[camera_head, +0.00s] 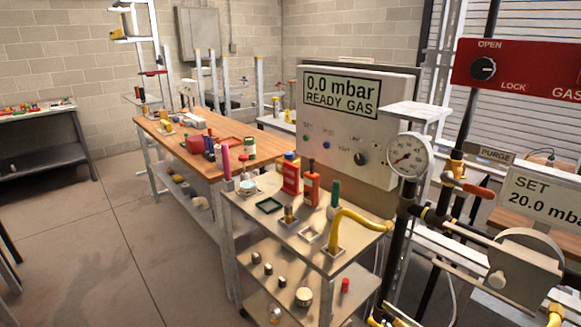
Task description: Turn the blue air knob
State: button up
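No thing in view is clearly labelled as a blue air knob. A small blue knob or button (327,146) sits on the front of the grey gauge box (395,118), right of a small green one (308,137). Its label is too small to read. A larger dark knob (361,158) is on the same face, farther right. The box's display (341,95) reads 0.0 mbar, READY GAS. My gripper is not in view.
A grey cart (297,240) with bottles and fittings stands in front of the box. Pipes, a pressure gauge (408,156), an orange-handled valve (474,189) and a red panel (520,69) crowd the right. A wooden workbench (166,138) stands behind left; the left floor (95,245) is clear.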

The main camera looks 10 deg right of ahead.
aim_at(288, 155)
jog(key=i+j, duration=0.25)
jog(key=i+j+z, duration=0.1)
jog(key=i+j, duration=0.15)
jog(key=j, duration=0.2)
jog(key=i+j+z, duration=0.1)
jog(key=i+j, duration=0.4)
jog(key=j, duration=0.25)
jog(key=i+j+z, duration=0.1)
jog(key=j, duration=0.3)
jog(key=i+j, duration=0.35)
jog(key=i+j+z, duration=0.1)
jog(key=j, duration=0.35)
jog(key=i+j, duration=0.3)
jog(key=j+z, duration=0.05)
jog(key=j, duration=0.05)
